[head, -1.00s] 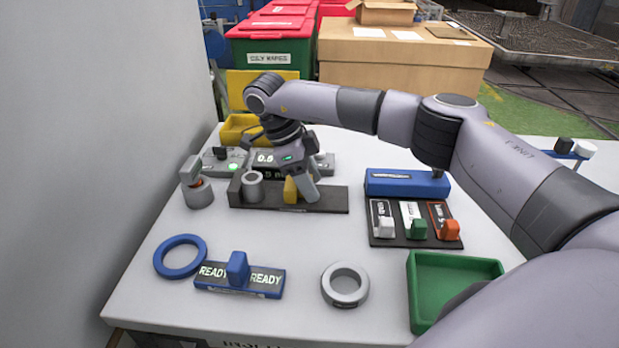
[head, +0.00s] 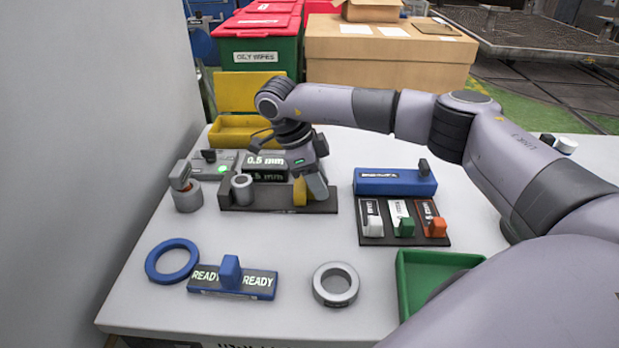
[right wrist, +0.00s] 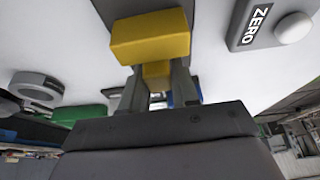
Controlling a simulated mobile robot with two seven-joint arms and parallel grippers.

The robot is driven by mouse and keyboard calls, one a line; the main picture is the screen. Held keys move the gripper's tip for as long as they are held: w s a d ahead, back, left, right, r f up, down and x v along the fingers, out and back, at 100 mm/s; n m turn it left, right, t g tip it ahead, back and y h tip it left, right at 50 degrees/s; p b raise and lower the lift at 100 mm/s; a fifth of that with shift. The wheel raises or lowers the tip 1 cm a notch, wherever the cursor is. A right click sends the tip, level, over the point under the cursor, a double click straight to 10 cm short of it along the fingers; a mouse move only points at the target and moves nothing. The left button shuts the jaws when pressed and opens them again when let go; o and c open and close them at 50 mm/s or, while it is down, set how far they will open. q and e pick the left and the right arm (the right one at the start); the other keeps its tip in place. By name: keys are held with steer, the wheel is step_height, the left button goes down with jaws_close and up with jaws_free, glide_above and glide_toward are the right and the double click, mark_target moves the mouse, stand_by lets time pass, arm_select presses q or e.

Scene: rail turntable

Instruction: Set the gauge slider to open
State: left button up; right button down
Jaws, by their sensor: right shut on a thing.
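The gauge (head: 265,206) is a dark, low base with a grey ring-shaped jaw or part (head: 242,185) standing at its left end. A yellow slider block (head: 300,192) stands on the base, right of its middle and apart from the grey ring. My right gripper (head: 307,188) reaches down over the base and is shut on the yellow slider. In the right wrist view the yellow slider (right wrist: 150,36) has its narrower yellow part between the two fingers. A display behind reads "0.5 mm" (head: 265,160). My left gripper is not in view.
A grey post (head: 186,190) stands left of the gauge. A blue box (head: 395,182) and a panel with white, green and orange switches (head: 404,238) lie right. In front are a blue ring (head: 172,275), a READY slider (head: 232,292), a grey ring (head: 335,298) and a green tray (head: 402,292).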

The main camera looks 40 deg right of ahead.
steer(key=shift+d, duration=0.15)
steer(key=c, duration=0.9)
jaws_free()
steer(key=shift+s+d, duration=0.1)
steer(key=shift+s, duration=0.05)
steer(key=shift+r, duration=0.3)
steer(key=v, duration=0.6)
steer(key=shift+a+r+b, duration=0.25)
steer(key=shift+b, duration=0.1)
